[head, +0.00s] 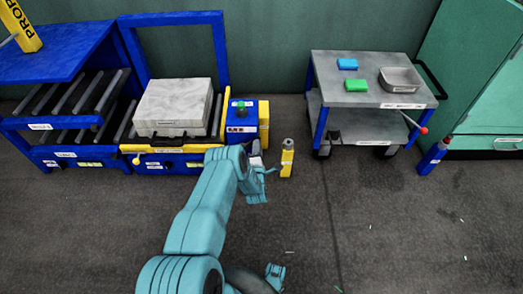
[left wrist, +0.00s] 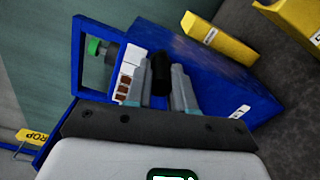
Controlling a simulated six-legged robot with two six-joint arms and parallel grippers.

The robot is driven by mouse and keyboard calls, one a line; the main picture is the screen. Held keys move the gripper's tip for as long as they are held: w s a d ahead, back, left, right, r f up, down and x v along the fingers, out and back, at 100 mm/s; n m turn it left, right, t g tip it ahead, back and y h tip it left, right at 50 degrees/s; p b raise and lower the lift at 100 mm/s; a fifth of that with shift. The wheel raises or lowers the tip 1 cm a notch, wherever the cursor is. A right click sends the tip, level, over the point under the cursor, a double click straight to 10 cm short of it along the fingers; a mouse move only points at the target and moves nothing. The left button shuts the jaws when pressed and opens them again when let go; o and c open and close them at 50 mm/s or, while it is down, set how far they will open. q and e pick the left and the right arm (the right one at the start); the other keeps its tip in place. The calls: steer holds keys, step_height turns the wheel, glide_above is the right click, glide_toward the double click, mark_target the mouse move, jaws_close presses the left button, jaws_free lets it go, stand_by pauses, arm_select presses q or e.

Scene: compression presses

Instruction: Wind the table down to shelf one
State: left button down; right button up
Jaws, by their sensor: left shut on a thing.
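The table (head: 178,147) is a roller bed with a yellow front edge inside a tall blue frame. A pale stone-like block (head: 172,106) lies on it. To its right is a blue and yellow box (head: 242,118) with a green knob on top. My left gripper (head: 260,172) is in front of that box, its fingertips hard to see there. In the left wrist view its fingers (left wrist: 160,88) are shut on a black handle (left wrist: 161,70) against the blue box. A small teal claw (head: 275,272) at the bottom edge may be my right gripper; its opening is unclear.
A blue roller rack (head: 62,122) with shelves stands left of the table. A yellow post (head: 287,160) stands just right of my left gripper. A grey cart (head: 352,98) and green cabinet (head: 495,85) are at the right. The front floor is mostly clear.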

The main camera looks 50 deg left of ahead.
arm_select(q)
steer(key=s+a+r+n, duration=0.2)
steer(key=s+a+n, duration=0.2)
steer(key=n, duration=0.3)
steer(key=shift+s+a+r, duration=0.35)
steer(key=shift+s+r, duration=0.05)
steer(key=shift+s, duration=0.2)
steer(key=c, duration=1.1)
jaws_free()
steer(key=shift+o, duration=0.7)
steer(key=shift+d+f, duration=0.1)
steer(key=shift+d, duration=0.1)
steer(key=p+v, duration=0.7)
steer(key=v, duration=0.9)
